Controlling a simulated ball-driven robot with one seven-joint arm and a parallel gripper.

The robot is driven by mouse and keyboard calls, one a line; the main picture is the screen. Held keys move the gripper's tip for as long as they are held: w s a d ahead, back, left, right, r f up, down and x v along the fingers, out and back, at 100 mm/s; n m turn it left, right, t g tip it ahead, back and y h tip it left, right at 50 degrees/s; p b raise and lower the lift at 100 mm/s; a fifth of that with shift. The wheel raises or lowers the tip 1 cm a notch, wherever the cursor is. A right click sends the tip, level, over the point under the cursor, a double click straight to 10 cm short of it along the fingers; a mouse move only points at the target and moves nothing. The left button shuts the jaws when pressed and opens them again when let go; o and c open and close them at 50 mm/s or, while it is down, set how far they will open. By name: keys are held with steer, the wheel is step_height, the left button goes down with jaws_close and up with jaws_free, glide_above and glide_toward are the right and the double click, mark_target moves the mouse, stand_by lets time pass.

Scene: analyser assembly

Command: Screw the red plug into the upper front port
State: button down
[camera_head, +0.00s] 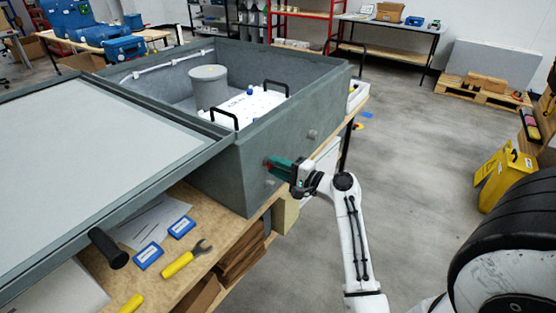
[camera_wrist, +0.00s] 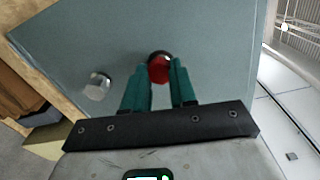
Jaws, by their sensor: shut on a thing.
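The red plug (camera_wrist: 159,72) is between the two green fingers of my gripper (camera_wrist: 158,66) in the wrist view, at the grey box wall. A dark round rim shows around its far side; how deep the plug sits in the upper front port cannot be told. In the head view my gripper (camera_head: 274,164) meets the end wall of the grey analyser box (camera_head: 235,180), with only a trace of red at the fingertips. The gripper is shut on the plug. The fingers and plug hide most of the port.
A silver hex plug (camera_wrist: 97,87) sits on the same wall beside my gripper. Another metal fitting (camera_head: 312,134) is farther along the wall. A yellow-handled wrench (camera_head: 184,260) and blue boxes (camera_head: 149,256) lie on the wooden bench.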

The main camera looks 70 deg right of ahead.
steer(key=m+p, duration=0.4)
steer(key=m, duration=0.2)
steer(key=m+p, duration=0.4)
steer(key=m, duration=0.3)
steer(key=m+p, duration=0.4)
steer(key=m, duration=0.2)
steer(key=shift+s+d+f+m, duration=0.1)
steer(key=shift+s+f+m, duration=0.1)
steer(key=shift+f+m, duration=0.1)
steer(key=m, duration=0.6)
steer(key=c, duration=0.9)
jaws_free()
steer(key=shift+w+r, duration=0.15)
steer(key=shift+r, duration=0.05)
